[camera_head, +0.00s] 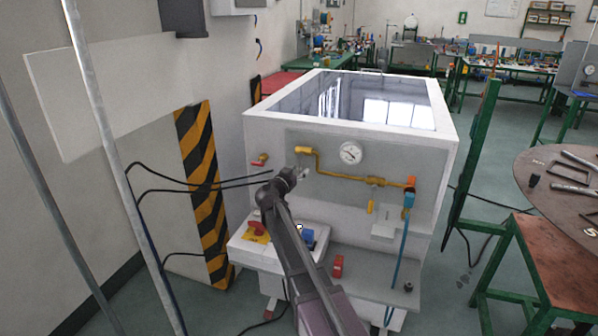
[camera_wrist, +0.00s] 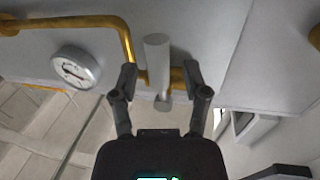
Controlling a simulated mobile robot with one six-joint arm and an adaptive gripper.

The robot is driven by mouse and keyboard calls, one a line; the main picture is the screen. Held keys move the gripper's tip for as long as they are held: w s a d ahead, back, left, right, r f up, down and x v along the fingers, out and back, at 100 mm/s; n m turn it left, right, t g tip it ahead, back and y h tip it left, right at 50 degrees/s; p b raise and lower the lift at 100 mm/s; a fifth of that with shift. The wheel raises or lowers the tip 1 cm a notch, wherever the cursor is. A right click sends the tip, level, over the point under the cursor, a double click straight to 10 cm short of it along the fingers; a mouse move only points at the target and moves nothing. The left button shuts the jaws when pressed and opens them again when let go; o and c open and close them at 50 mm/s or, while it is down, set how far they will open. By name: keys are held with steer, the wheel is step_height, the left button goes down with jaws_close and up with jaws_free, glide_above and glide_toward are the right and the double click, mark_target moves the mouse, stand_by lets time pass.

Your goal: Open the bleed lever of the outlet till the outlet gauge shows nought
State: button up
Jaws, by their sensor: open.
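My gripper (camera_head: 303,174) is in front of the machine's front panel, by the left part of the brass pipe (camera_head: 335,175). In the wrist view my gripper (camera_wrist: 160,76) is open. A pale grey cylindrical handle (camera_wrist: 157,55) shows between its two fingers, with no clear contact; I cannot tell whether this is the bleed lever. The round white gauge (camera_head: 350,153) is right of my gripper in the head view and also shows in the wrist view (camera_wrist: 76,67). Its needle is too small to read surely. A yellow lever (camera_head: 370,207) hangs below the pipe, farther right.
A red-handled valve (camera_head: 260,160) is on the panel's left. An orange valve (camera_head: 410,183) with a blue hose (camera_head: 400,245) is at the right. Black cables cross at the left.

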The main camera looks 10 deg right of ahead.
steer(key=shift+w+d, duration=0.1)
jaws_close()
steer(key=shift+d, duration=0.2)
stand_by(0.4)
